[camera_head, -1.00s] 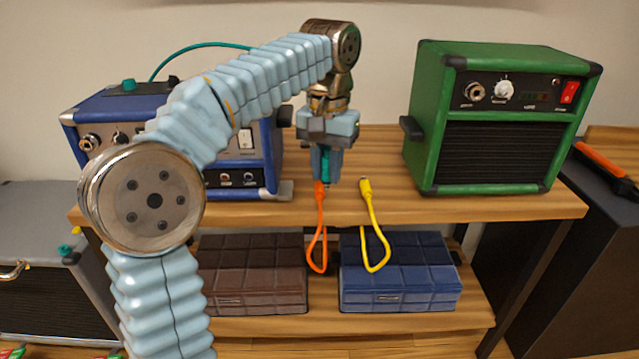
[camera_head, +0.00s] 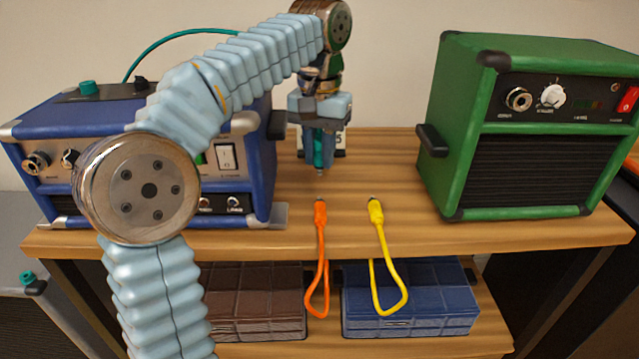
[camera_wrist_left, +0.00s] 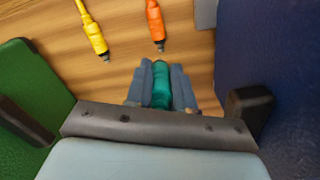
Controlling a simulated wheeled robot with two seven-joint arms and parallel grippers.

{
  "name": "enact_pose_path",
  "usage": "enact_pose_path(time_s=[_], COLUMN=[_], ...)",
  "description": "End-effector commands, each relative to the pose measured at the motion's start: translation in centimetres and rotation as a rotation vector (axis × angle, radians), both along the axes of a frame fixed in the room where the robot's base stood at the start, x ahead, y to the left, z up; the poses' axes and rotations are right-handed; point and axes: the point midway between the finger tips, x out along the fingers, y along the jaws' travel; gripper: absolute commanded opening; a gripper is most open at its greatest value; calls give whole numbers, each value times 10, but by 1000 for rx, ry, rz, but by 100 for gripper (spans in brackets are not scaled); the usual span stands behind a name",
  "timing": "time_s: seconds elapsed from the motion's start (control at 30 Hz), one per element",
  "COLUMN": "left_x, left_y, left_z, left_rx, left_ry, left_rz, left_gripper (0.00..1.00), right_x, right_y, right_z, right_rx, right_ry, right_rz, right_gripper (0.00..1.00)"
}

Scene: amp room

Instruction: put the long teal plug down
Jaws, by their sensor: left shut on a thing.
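The long teal plug (camera_head: 319,150) is upright between the fingers of my left gripper (camera_head: 318,155), its metal tip pointing down. The gripper is shut on it and holds it over the wooden shelf top (camera_head: 345,185), between the blue amp and the green amp. I cannot tell whether the tip touches the wood. In the left wrist view the teal plug (camera_wrist_left: 161,88) shows between the two grey-blue fingers (camera_wrist_left: 160,85). My right gripper is not in view.
An orange plug (camera_head: 320,212) and a yellow plug (camera_head: 376,212) lie at the shelf's front edge, cables hanging over. The blue amp (camera_head: 262,165) stands left, the green amp (camera_head: 455,130) right. Brown (camera_head: 255,300) and blue (camera_head: 410,300) cases sit below. Wood between the amps is mostly clear.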

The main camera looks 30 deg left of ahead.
Motion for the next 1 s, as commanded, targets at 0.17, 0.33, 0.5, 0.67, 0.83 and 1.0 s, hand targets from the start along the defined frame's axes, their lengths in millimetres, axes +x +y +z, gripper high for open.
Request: enact_pose_path(time_s=[0.17,0.33,0.5,0.67,0.83,1.0], left_x=[0,0,0,0,0,0], left_y=[0,0,0,0,0,0], left_z=[-25,-46,-47,-49,-54,-56], left_rx=[0,0,0,0,0,0], left_ry=[1,0,-1,-1,-1,-1], left_rz=[0,1,1,1,1,1], left_gripper=[0,0,0,0,0,32], right_x=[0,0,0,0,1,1], right_y=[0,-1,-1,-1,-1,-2], right_z=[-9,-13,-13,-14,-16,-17], right_rx=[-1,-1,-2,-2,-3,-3], right_ry=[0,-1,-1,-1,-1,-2], right_rz=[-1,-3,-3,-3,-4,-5], right_gripper=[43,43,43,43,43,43])
